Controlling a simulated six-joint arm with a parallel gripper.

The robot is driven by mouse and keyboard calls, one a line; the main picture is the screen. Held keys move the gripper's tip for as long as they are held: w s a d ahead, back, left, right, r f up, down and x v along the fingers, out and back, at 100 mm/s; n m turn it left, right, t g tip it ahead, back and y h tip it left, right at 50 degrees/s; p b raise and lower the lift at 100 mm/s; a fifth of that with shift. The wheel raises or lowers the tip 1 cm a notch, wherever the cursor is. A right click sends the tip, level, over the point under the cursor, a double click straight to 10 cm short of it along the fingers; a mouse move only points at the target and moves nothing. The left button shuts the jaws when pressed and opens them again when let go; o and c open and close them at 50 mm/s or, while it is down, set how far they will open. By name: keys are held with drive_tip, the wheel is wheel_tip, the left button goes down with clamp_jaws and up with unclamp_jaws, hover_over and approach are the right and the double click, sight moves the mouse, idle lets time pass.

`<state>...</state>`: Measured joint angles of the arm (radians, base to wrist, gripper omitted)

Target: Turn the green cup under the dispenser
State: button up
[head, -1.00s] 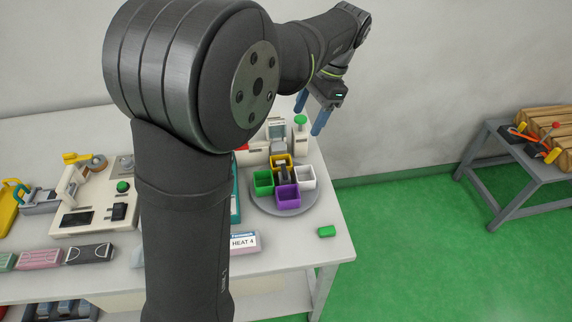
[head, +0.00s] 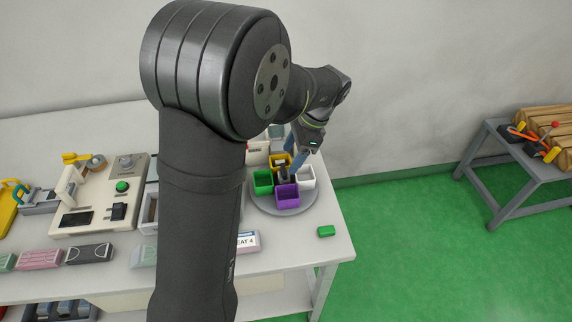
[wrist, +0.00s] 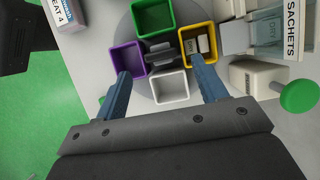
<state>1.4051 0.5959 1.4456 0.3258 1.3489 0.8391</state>
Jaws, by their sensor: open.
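The green cup (head: 263,181) sits on the left of a round grey turntable (head: 284,211), with a yellow cup (head: 281,160), a white cup (head: 306,178) and a purple cup (head: 287,196). In the wrist view the green cup (wrist: 153,16) is at the top, and the yellow cup (wrist: 184,52), with pale sachets inside, is nearest the dispenser (wrist: 262,32). A dark upright handle (wrist: 160,53) stands between the cups. My gripper (wrist: 160,68) is open and empty over the turntable, its fingers apart on either side of the white cup in this view.
A white box with a green button (wrist: 298,96) stands beside the dispenser. A labelled box (head: 247,241) is at the front. My arm hides the middle of the table. A bench (head: 495,165) stands far right.

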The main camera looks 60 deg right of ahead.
sight(284, 168)
drive_tip(key=shift+x, duration=2.35)
drive_tip(key=c, duration=1.4)
